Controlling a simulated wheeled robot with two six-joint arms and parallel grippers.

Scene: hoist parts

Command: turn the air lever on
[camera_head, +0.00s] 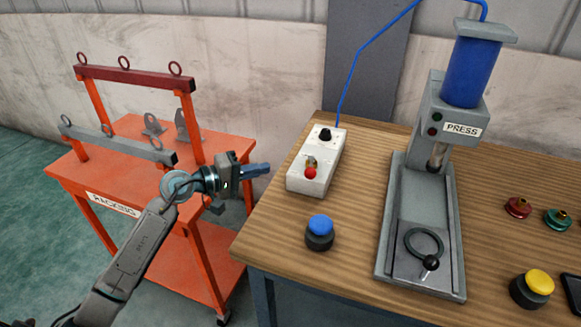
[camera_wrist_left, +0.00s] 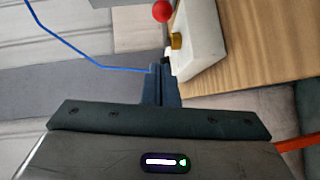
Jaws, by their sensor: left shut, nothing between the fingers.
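The air lever (camera_head: 311,171) has a red ball knob and a brass base. It sits on the front part of a white valve box (camera_head: 323,155) near the table's left edge. In the left wrist view the red knob (camera_wrist_left: 162,11) and white box (camera_wrist_left: 205,45) show at the top, beyond the fingers. My left gripper (camera_head: 268,169) is shut and empty, left of the box and apart from the lever. Its closed fingers (camera_wrist_left: 160,72) point toward the box. My right gripper is not in view.
A blue hose (camera_head: 354,65) runs up from behind the box. A blue button (camera_head: 320,226) stands in front of it, and the grey press (camera_head: 391,225) to its right.

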